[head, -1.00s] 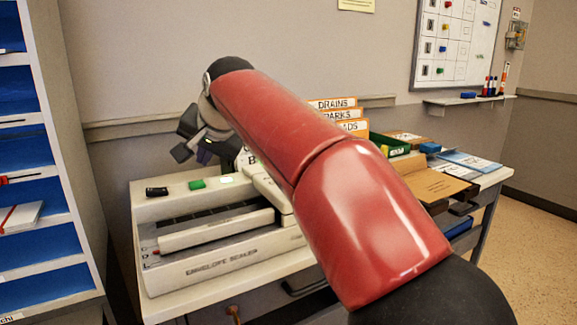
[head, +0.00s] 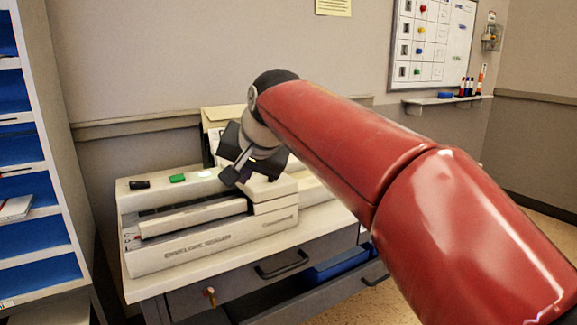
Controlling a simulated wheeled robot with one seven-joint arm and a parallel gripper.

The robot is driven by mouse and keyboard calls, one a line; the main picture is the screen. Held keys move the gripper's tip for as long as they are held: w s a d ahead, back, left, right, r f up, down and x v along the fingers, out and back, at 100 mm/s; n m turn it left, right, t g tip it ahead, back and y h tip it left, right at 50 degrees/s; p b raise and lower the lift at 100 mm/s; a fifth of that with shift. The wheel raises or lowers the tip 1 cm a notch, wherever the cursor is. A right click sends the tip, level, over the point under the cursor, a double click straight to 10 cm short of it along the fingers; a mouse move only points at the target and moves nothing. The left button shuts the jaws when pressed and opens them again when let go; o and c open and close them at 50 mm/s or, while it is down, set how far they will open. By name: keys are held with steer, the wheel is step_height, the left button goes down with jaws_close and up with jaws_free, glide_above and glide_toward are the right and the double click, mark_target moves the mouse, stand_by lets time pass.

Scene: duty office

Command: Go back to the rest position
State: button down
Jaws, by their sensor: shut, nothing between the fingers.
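My gripper (head: 236,177) is in the middle left of the head view, in front of and above the envelope sealer (head: 200,232). It is dark and small here, with its fingers together and nothing held. My red arm reaches from the lower right up to it and hides much of the table's right side. The envelope sealer is a cream machine with a black, a green and a lit white button along its back edge.
The sealer stands on a white-topped desk (head: 330,219) with grey drawers, one standing open with a blue tray (head: 340,262). A shelf unit with blue compartments (head: 35,238) stands at the left. A whiteboard (head: 432,45) hangs on the wall above a small marker ledge (head: 445,101).

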steer(key=s+d+f+h, duration=0.1)
steer(key=s+d+f, duration=0.45)
steer(key=d, duration=0.35)
steer(key=s+d+f+h, duration=0.1)
steer(key=s+d+f, duration=0.3)
steer(key=s+d, duration=0.35)
steer(key=s+d+f+h, duration=0.1)
steer(key=s+d+f, duration=0.2)
steer(key=s+f, duration=0.3)
steer(key=s+d+f+n+g+h, duration=0.1)
steer(key=s+d+f, duration=0.3)
steer(key=s+f, duration=0.2)
steer(key=shift+d+f+g, duration=0.15)
steer(key=shift+f+g, duration=0.15)
